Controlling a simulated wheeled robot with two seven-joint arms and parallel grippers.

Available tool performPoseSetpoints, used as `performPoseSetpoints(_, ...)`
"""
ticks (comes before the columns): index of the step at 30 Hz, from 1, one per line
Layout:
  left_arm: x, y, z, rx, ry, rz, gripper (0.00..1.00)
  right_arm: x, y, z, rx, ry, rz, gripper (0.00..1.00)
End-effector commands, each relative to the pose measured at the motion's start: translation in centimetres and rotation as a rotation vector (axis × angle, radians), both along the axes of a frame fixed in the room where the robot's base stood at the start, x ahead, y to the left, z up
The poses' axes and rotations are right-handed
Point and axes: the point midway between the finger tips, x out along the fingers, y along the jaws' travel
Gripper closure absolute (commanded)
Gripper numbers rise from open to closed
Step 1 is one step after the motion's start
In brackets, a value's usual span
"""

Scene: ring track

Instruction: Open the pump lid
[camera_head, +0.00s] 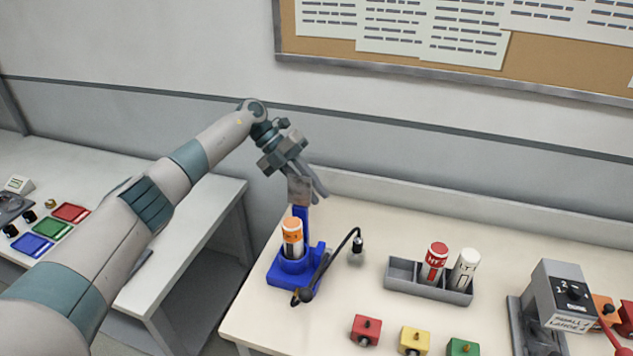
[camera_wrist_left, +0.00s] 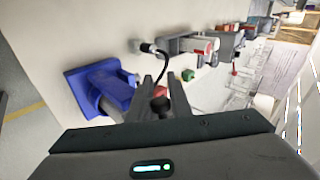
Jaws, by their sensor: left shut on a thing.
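The blue pump (camera_head: 285,275) stands at the left end of the cream table, with an orange-and-white bottle (camera_head: 292,238) upright in it. A narrow blue part rises behind the bottle to a brownish block (camera_head: 299,190) at my left gripper (camera_head: 306,186). In the left wrist view the blue pump (camera_wrist_left: 98,85) is left of my fingers. My left gripper (camera_wrist_left: 160,88) is shut on a dark knob (camera_wrist_left: 160,104) between its fingers. The gripper partly hides what it holds in the head view, so how the knob joins the pump is unclear. My right gripper is not in view.
A dark lever or hose (camera_head: 325,268) curves up beside the pump. A grey tray (camera_head: 405,274) with red and white bottles stands to the right. Red (camera_head: 366,330), yellow (camera_head: 414,341) and green (camera_head: 463,347) blocks sit in front. A grey device (camera_head: 560,290) is farther right.

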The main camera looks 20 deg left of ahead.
Motion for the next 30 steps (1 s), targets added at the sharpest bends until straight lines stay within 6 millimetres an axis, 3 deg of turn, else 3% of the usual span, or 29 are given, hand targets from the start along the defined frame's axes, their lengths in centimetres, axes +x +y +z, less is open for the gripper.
performPoseSetpoints(18, -0.67, -0.01, -0.2, 0.002, 0.054, 0.002, 1.0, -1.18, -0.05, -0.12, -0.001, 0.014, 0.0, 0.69)
performPoseSetpoints(19, -0.68, -0.01, -0.2, 0.001, 0.054, 0.002, 0.75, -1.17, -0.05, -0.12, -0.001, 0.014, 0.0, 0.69)
performPoseSetpoints(20, -0.68, -0.01, -0.2, 0.001, 0.055, 0.002, 0.68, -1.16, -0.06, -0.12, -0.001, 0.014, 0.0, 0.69)
performPoseSetpoints(30, -0.7, 0.01, -0.2, 0.002, 0.055, 0.0, 0.65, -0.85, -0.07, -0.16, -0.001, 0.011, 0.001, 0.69)
